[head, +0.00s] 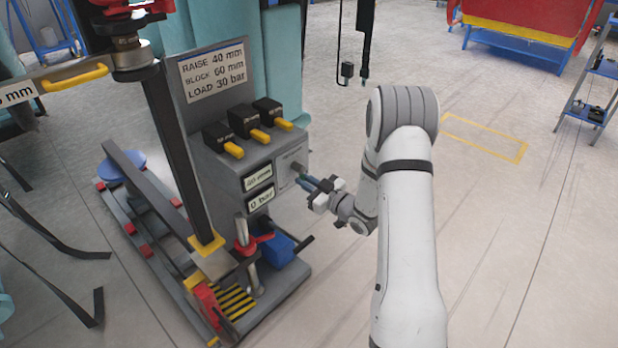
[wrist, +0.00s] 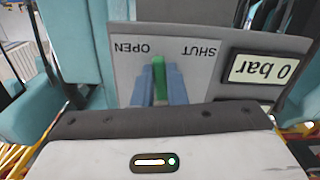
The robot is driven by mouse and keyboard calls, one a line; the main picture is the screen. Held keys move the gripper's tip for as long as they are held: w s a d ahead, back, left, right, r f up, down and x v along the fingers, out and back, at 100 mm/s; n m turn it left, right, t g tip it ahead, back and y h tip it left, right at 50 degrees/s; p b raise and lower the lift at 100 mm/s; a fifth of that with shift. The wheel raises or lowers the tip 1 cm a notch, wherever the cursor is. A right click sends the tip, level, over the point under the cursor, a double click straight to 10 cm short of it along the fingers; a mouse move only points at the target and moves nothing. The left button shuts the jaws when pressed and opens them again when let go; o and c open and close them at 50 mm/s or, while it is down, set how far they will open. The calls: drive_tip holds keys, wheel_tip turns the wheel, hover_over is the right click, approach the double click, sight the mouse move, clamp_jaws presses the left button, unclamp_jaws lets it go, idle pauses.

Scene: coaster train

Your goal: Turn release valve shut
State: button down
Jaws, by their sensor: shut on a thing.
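The release valve's green handle (wrist: 159,75) shows in the wrist view on a grey plate (wrist: 203,80) lettered OPEN and SHUT. The lettering appears upside down there. The handle points up in the picture, between the two words. My gripper (wrist: 160,90) is shut on the handle, with one blue finger on each side of it. The rest of the handle and its pivot are hidden by my gripper. In the head view my gripper (head: 309,182) reaches from the right to the side of the grey console (head: 225,180).
The wrist view shows a display (wrist: 263,69) reading 0 bar beside the plate. Black levers with yellow ends (head: 260,135) stand on the console top. A sign (head: 212,70) reads raise 40 mm, block 60 mm, load 30 bar.

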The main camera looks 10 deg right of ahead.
drive_tip(key=m, duration=0.2)
drive_tip(key=a+m+p, duration=0.1)
drive_tip(key=s+m+p, duration=0.1)
drive_tip(key=m, duration=0.1)
drive_tip(key=shift+a+r+m, duration=0.25)
drive_tip(key=shift+a+m, duration=0.05)
drive_tip(key=m, duration=0.1)
drive_tip(key=m+p, duration=0.1)
drive_tip(key=m, duration=0.1)
drive_tip(key=s+a+m+p, duration=0.1)
drive_tip(key=shift+r+m, duration=0.4)
drive_tip(key=c, duration=1.5)
unclamp_jaws()
drive_tip(key=shift+a, duration=0.1)
drive_tip(key=shift+o, duration=0.2)
drive_tip(key=p+v, duration=0.1)
drive_tip(key=v, duration=0.6)
drive_tip(key=shift+s+d, duration=0.25)
